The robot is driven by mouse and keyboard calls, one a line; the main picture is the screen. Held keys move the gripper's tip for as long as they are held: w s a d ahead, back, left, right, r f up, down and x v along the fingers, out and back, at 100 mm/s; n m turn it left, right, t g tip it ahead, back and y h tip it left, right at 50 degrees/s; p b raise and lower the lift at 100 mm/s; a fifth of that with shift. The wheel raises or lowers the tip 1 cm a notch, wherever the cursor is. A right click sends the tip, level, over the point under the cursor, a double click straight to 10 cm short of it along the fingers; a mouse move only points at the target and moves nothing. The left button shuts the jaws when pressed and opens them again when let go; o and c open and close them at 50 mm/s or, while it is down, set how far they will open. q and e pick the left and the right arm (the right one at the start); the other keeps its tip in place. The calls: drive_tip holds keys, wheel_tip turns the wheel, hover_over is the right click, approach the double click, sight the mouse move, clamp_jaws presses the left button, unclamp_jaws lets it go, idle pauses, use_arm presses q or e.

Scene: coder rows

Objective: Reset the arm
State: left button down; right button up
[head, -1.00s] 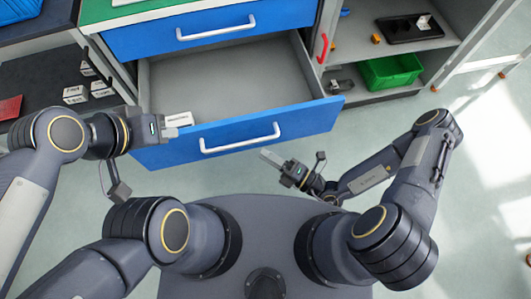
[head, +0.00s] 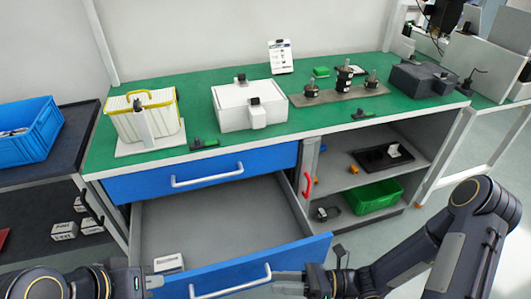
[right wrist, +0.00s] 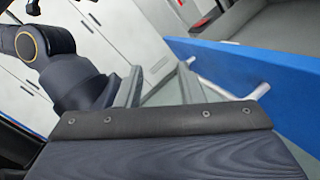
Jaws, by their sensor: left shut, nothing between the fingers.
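My left gripper (head: 154,282) is shut and empty. It is at the left front corner of the open lower drawer (head: 215,215), close to its front. My right gripper (head: 280,279) is just in front of the drawer near the right end of its handle (head: 232,285). In the right wrist view its two fingers (right wrist: 158,88) stand apart with nothing between them, and the blue drawer front (right wrist: 245,75) and handle are beside them. I cannot tell whether it touches the handle.
A small white box (head: 168,263) lies in the drawer. The green worktop (head: 200,155) holds a basket (head: 145,115), a white box (head: 249,105) and a dark device (head: 425,80). A green bin (head: 373,196) sits on the right shelf. A dark side table (head: 50,165) stands left.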

drive_tip(key=s+d+r+n+t+h+p, duration=0.2)
drive_tip(key=d+r+n+h, duration=0.5)
drive_tip(key=r+n, duration=0.4)
drive_tip(key=s+d+r+n+t+h+p, duration=0.2)
drive_tip(key=s+d+r+n+h+p, duration=0.3)
drive_tip(key=d+r+n, duration=0.4)
wheel_tip(320, 180, up, 5)
drive_tip(key=n+h+p, duration=0.1)
drive_tip(key=n+h, duration=0.1)
drive_tip(key=n, duration=0.1)
drive_tip(key=shift+s+d+n+t, duration=0.2)
drive_tip(key=shift+n+t, duration=0.1)
drive_tip(key=shift+t, duration=0.1)
